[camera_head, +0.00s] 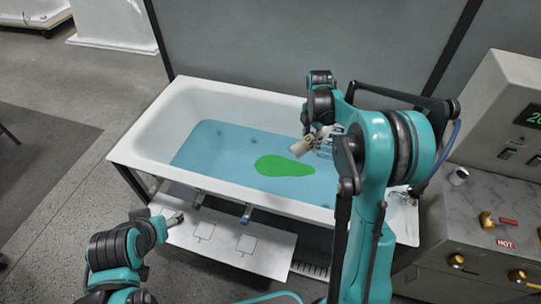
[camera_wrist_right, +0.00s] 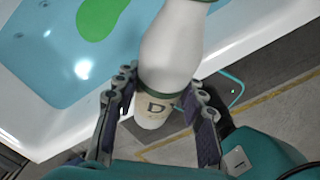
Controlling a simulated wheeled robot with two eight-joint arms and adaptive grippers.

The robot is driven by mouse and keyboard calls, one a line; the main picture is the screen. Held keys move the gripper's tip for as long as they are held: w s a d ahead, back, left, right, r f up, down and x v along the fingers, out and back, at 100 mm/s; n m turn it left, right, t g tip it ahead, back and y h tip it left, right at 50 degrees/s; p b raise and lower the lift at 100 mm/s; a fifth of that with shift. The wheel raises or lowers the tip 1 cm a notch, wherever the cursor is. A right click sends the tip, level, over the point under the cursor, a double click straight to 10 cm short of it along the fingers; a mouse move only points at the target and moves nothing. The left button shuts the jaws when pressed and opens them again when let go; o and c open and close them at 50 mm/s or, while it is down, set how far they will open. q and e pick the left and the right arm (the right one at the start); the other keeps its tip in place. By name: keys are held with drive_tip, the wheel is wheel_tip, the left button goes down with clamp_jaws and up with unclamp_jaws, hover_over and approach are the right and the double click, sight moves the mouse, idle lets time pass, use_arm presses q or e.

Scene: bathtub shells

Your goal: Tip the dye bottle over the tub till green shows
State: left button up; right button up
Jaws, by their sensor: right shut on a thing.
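The white bathtub (camera_head: 130,150) holds blue water (camera_head: 215,150). A green patch (camera_head: 285,166) lies on the water below the bottle; it also shows in the wrist view (camera_wrist_right: 98,15). My right gripper (camera_head: 318,140) is shut on the pale dye bottle (camera_head: 304,147) and holds it tilted over the tub, its narrower end toward the lower left. In the wrist view the bottle (camera_wrist_right: 172,50) sits between the fingers, with a "D" on its label. My left gripper (camera_head: 172,218) is at the front of the tub, apart from the bottle; its jaws are too small to read.
A pale board (camera_head: 235,245) with marked squares runs along the tub's front. At the right stands a control panel (camera_head: 490,215) with brass knobs, a "HOT" label and a green-digit display (camera_head: 533,117). A grey partition (camera_head: 290,45) stands behind the tub.

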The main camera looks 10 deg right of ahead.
drive_tip(key=shift+h, duration=0.6)
drive_tip(key=shift+w+d, duration=0.1)
drive_tip(key=shift+d, duration=0.1)
drive_tip(key=shift+a+r+t+h+b, duration=0.15)
drive_tip(key=shift+h+b, duration=0.1)
drive_tip(key=shift+h, duration=0.2)
drive_tip(key=shift+a+f+t+h+b, duration=0.1)
drive_tip(key=shift+t+h+b, duration=0.1)
drive_tip(key=shift+h, duration=0.25)
drive_tip(key=h+b, duration=0.2)
drive_tip(key=r+t+h+b, duration=0.1)
drive_tip(key=h+b, duration=0.1)
drive_tip(key=h, duration=0.1)
drive_tip(key=shift+d+r+t+h+b, duration=0.2)
drive_tip(key=shift+t+h+b, duration=0.1)
drive_tip(key=shift+h, duration=0.2)
drive_tip(key=shift+r, duration=0.35)
drive_tip(key=shift+f, duration=0.1)
